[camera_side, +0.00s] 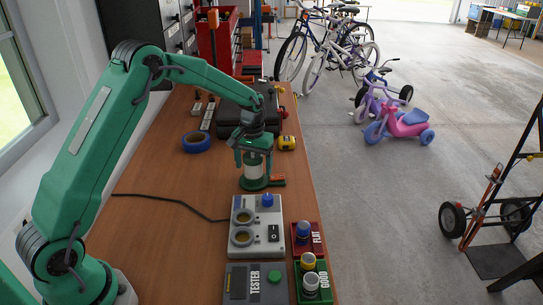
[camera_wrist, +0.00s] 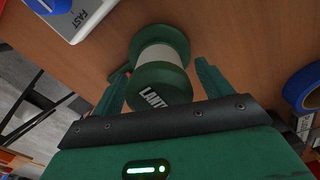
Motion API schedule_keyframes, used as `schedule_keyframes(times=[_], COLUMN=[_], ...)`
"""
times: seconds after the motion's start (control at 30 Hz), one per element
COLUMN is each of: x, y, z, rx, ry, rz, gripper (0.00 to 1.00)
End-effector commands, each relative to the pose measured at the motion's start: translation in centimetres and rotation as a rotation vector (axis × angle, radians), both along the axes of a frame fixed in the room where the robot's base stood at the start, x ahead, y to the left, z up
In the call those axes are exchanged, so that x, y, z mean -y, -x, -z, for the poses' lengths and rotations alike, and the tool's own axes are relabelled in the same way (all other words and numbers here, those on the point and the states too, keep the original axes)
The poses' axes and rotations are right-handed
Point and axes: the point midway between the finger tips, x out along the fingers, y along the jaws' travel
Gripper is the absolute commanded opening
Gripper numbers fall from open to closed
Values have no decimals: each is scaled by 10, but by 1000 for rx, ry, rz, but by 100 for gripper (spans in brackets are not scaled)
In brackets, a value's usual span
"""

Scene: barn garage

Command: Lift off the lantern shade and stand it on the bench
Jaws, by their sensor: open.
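The lantern stands upright on the bench (camera_side: 160,160), with a green base (camera_side: 254,184), a pale cylindrical middle (camera_side: 253,171) and a green cap. In the wrist view its green cap (camera_wrist: 160,82) carries white lettering that starts "LANT", and the pale middle (camera_wrist: 158,56) shows beyond it. My gripper (camera_side: 254,157) is over the top of the lantern, pointing down. In the wrist view the fingers of my gripper (camera_wrist: 162,70) are spread, one on each side of the lantern, with visible gaps. Where the shade separates from the base is not clear.
A grey charger box (camera_side: 270,232) with a blue knob stands in front of the lantern, beside red (camera_side: 306,238) and green trays and a tester (camera_side: 250,284). Blue tape (camera_side: 196,142), a yellow tape measure (camera_side: 287,143) and a black case lie behind. The bench's left middle is clear except a cable.

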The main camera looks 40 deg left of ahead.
Motion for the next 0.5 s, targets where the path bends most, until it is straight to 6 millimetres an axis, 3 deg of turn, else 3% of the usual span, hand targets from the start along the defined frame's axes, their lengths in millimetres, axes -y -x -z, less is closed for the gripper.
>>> schedule_keyframes(times=[0.5], x=[0], y=[0], z=[8], rx=[0], ry=[0], rz=[0], gripper=[78])
